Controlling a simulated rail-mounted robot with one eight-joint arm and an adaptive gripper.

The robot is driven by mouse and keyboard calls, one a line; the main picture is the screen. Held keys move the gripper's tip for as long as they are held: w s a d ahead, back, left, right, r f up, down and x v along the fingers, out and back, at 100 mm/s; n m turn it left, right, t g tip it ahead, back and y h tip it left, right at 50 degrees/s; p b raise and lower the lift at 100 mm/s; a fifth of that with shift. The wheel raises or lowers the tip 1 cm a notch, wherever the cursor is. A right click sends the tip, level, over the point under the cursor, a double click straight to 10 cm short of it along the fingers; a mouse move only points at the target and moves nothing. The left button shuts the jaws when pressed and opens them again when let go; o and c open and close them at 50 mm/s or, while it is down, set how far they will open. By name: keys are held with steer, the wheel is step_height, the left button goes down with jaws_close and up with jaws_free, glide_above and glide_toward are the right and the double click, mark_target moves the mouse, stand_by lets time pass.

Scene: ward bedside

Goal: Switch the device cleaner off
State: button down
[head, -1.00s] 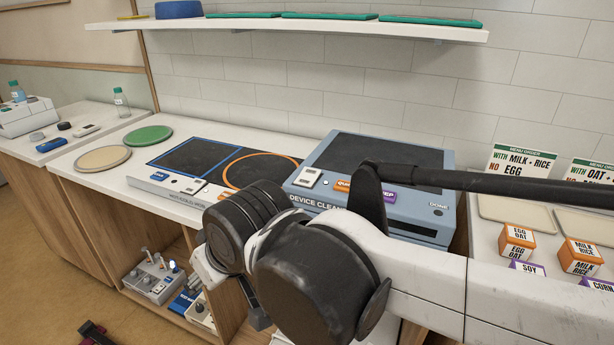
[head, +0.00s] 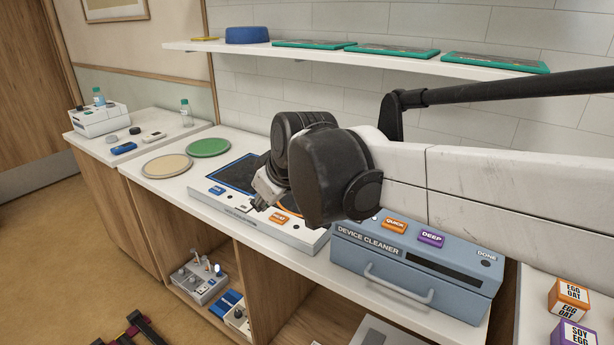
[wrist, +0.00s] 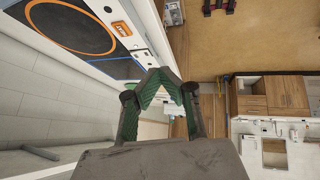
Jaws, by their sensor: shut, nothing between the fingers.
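The device cleaner (head: 350,252) is a blue-grey box on the counter in the head view. It has a front handle (head: 398,286), an orange QUICK button (head: 394,225), a purple DEEP button (head: 431,239) and a DONE light (head: 487,262). My arm covers its back and upper left, so its white switch is hidden. My gripper (wrist: 160,76) shows in the wrist view with its green-padded fingers shut and empty. In the head view the end of my arm hangs above the hob panel, left of the cleaner. The wrist view does not show the cleaner.
The hob panel (head: 290,236) with blue and orange outlines lies left of the cleaner. Green (head: 208,147) and beige (head: 166,165) discs lie further left. A shelf (head: 350,59) runs above. Labelled cubes (head: 568,297) stand at the right. Open cubbies lie below the counter.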

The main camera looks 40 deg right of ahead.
steer(key=w+d+r+n+p, duration=0.1)
steer(key=w+d+r+p, duration=0.2)
steer(key=w+d+r, duration=0.35)
steer(key=s+d+r+g+p, duration=0.3)
steer(key=s+d+g+p, duration=0.4)
steer(key=s+d, duration=0.5)
steer(key=s, duration=0.2)
steer(key=shift+s+d+r+h, duration=0.25)
steer(key=shift+s+h, duration=0.05)
steer(key=shift+s, duration=0.05)
steer(key=shift+f, duration=0.1)
steer(key=f, duration=0.4)
steer(key=d+f, duration=0.1)
steer(key=f, duration=0.4)
steer(key=f+p, duration=0.1)
steer(key=f, duration=0.3)
steer(key=shift+w+d+f, duration=0.25)
steer(key=shift+d+f, duration=0.05)
steer(key=shift+f, duration=0.05)
